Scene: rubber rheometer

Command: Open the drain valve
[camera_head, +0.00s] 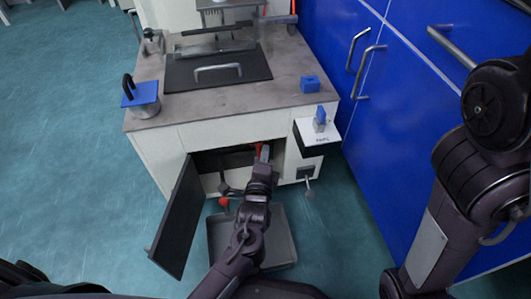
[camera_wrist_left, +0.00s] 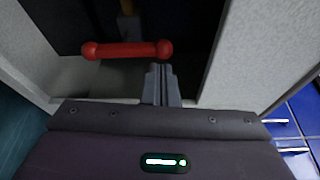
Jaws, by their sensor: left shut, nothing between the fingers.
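A red bar-shaped handle (camera_wrist_left: 127,50) with rounded ends, which looks like the drain valve's handle, lies across the dark cabinet opening in the left wrist view. My left gripper (camera_wrist_left: 160,70) is shut and empty. Its fingertips are just below the bar's right end; I cannot tell whether they touch it. In the head view my left gripper (camera_head: 264,153) reaches into the open front compartment of the machine, with a bit of red beside its fingertips. A second red part (camera_head: 223,201) shows lower, left of my wrist. My right gripper is out of view.
The dark cabinet door (camera_head: 179,222) hangs open on the left. A grey tray (camera_head: 281,238) lies on the floor below, partly under my left arm. Pale walls frame the opening (camera_wrist_left: 238,50). Blue cabinets (camera_head: 400,100) stand to the right; open floor is at left.

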